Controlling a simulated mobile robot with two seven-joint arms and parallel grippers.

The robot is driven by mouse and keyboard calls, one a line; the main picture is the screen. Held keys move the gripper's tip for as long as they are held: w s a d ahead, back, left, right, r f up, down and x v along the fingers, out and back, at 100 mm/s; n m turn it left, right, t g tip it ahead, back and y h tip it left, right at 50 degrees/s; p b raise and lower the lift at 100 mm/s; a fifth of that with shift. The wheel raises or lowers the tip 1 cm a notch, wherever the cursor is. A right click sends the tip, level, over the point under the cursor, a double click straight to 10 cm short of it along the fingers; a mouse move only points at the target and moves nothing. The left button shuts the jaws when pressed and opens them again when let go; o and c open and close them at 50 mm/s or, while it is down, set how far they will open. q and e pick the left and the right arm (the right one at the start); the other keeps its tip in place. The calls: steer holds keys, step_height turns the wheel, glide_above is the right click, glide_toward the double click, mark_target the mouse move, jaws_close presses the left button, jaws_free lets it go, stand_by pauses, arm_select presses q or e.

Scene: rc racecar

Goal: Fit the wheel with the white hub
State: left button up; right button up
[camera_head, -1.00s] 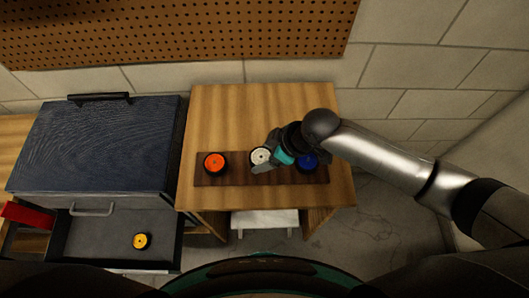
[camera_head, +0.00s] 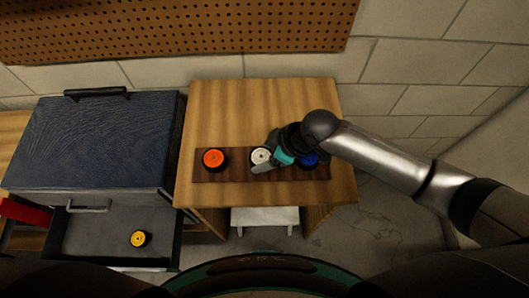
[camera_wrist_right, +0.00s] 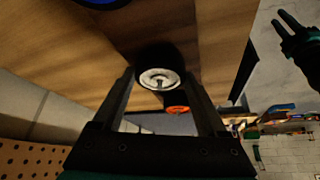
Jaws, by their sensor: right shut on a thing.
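The wheel with the white hub (camera_head: 260,155) is a black tyre with a pale hub, over the dark wooden strip on the wooden table. In the right wrist view the same wheel (camera_wrist_right: 159,78) sits between the two fingers. My right gripper (camera_head: 264,163) comes in from the right and is shut on this wheel. I cannot tell whether the wheel is lifted off the strip. My left gripper (camera_wrist_right: 283,20) shows only in the right wrist view, at upper right, empty with its fingers apart. No racecar is recognisable in the head view.
On the dark strip (camera_head: 238,172), an orange-hub wheel (camera_head: 213,159) stands left and a blue-hub wheel (camera_head: 309,159) right, partly behind my gripper. The table's back (camera_head: 230,105) is clear.

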steer(key=o, duration=1.2)
steer(key=shift+o, duration=0.2)
steer(key=p+v, duration=0.2)
steer(key=v, duration=1.3)
steer(key=shift+s, duration=0.15)
